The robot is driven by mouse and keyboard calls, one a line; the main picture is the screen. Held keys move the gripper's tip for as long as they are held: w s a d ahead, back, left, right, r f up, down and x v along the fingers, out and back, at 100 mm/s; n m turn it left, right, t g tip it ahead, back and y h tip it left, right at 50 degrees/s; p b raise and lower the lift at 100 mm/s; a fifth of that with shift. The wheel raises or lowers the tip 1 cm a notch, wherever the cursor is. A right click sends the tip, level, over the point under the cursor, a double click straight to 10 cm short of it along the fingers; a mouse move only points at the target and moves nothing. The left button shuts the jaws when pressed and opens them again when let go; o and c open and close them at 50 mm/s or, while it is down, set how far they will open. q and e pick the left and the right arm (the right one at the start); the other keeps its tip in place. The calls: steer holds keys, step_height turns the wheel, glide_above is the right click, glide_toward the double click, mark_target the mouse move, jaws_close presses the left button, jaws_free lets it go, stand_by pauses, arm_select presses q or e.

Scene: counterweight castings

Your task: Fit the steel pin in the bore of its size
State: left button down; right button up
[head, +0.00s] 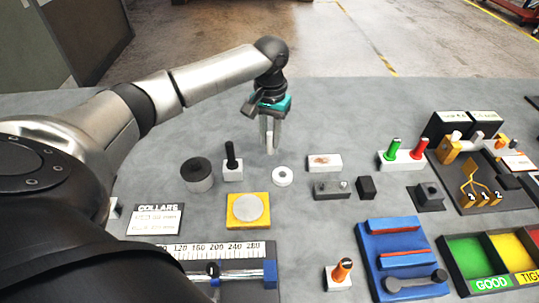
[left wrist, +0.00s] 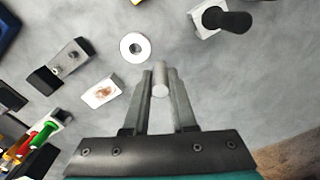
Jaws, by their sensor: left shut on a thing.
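My left gripper (head: 270,140) is above the grey table, behind the white ring. It is shut on a light grey steel pin. In the left wrist view the pin (left wrist: 160,80) shows between the two fingertips (left wrist: 161,90), pointing away from the gripper, apart from the other things. The white ring (head: 282,176) lies flat with a round hole; it also shows in the left wrist view (left wrist: 127,43). A dark cylinder (head: 198,181) with a round opening in its top stands to the left. A grey block (head: 332,194) carries small round features on top. My right gripper is not in view.
A black-handled plug stands in a white block (head: 232,174). A white block with a brown mark (head: 324,158) and a black block (head: 366,188) are to the right. A yellow plate with a grey disc (head: 235,221) lies in front. The table behind the gripper is clear.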

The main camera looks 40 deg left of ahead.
mark_target(270, 153)
arm_select(q)
steer(key=shift+f+b, duration=0.45)
steer(key=shift+f, duration=2.75)
steer(key=shift+f, duration=0.1)
steer(key=c, duration=0.7)
jaws_free()
